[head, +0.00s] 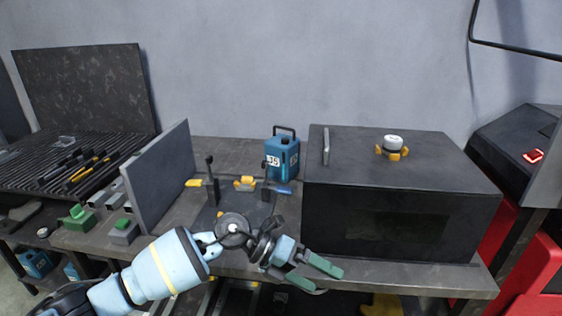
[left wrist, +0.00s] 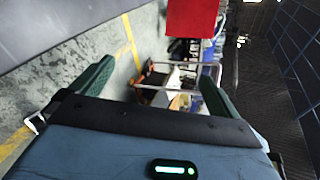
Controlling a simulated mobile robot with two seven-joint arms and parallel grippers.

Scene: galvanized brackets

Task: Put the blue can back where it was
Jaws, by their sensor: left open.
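The blue can (head: 282,158) stands upright on the workbench against the wall, with a dark handle on top and a white label on its front. It is just left of the large black box, and a clamp lever partly covers its lower left. My left gripper (head: 314,274) is open and empty, in front of the black box near the bench's front edge, apart from the can and nearer to me. Its two green fingers stand wide apart in the left wrist view (left wrist: 153,85), with only floor and distant objects between them. My right gripper is not in view.
The black box (head: 400,180) fills the bench's right part, with a white-topped item (head: 393,144) in a yellow holder on it. A grey upright panel (head: 160,175) stands left. Clamps with yellow parts (head: 245,183) stand before the can. Other blue containers (head: 35,262) sit below the bench.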

